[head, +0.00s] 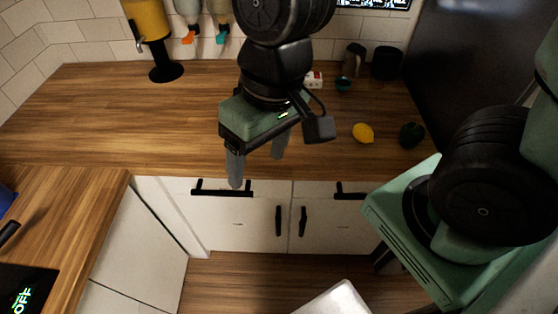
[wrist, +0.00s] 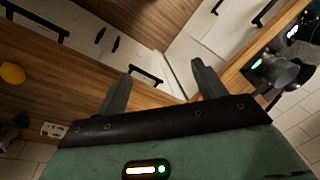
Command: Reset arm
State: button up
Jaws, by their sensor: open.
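My gripper (head: 257,168) hangs from my arm in front of the wooden counter (head: 200,110), with its fingers pointing down over the counter's front edge and the white cabinet fronts. Its two grey fingers are apart with nothing between them. In the wrist view my gripper (wrist: 161,70) also shows empty, with the cabinet fronts and floor beyond its fingers.
A lemon (head: 363,133) and a dark green round item (head: 411,134) lie on the counter's right part. A yellow dispenser (head: 150,22) stands at the back left. Black cabinet handles (head: 222,192) stick out below the counter. The counter's left-middle is clear.

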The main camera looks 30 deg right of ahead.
jog(key=s+n, duration=0.1)
jog(key=s+d+n+h, duration=0.1)
jog(key=s+n, duration=0.1)
jog(key=n, duration=0.1)
jog(key=shift+s+d+r+h, duration=0.15)
jog(key=shift+d+r+h, duration=0.05)
jog(key=shift+r+h, duration=0.15)
